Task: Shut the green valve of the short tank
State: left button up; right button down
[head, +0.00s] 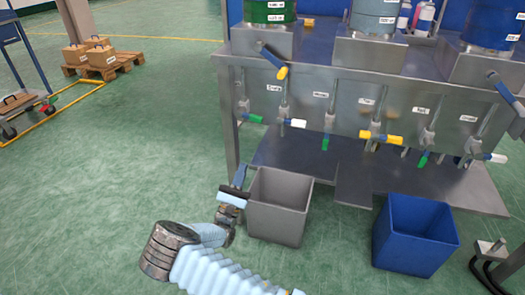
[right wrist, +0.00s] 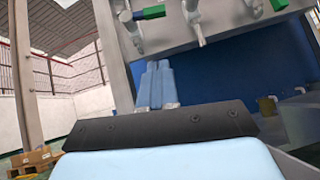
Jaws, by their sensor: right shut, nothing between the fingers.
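Several small valves hang in a row along the steel front of the bench. A green handle (head: 249,116) at the left end of the row sticks out sideways. Two other green handles, one left of the middle (head: 325,142) and one further right (head: 423,160), point down. I cannot tell which green one belongs to the short tank, as the labels are too small. My right gripper (head: 238,178) is shut and empty, below and apart from the left valve, by the grey bin. In the right wrist view its fingertips (right wrist: 158,66) are together below a green handle (right wrist: 152,12).
A grey bin (head: 262,217) stands close to my right gripper, with a blue bin (head: 415,225) to its right. Yellow (head: 380,137) and white (head: 294,122) handles share the row. Tanks stand above. A low steel shelf (head: 465,185) lies underneath.

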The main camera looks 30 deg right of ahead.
jog(key=s+a+r+x, duration=0.1)
jog(key=r+x, duration=0.1)
jog(key=x, duration=1)
jog(key=shift+s+r+p, duration=0.15)
jog(key=shift+r+p, duration=0.05)
jog(key=shift+p, duration=0.15)
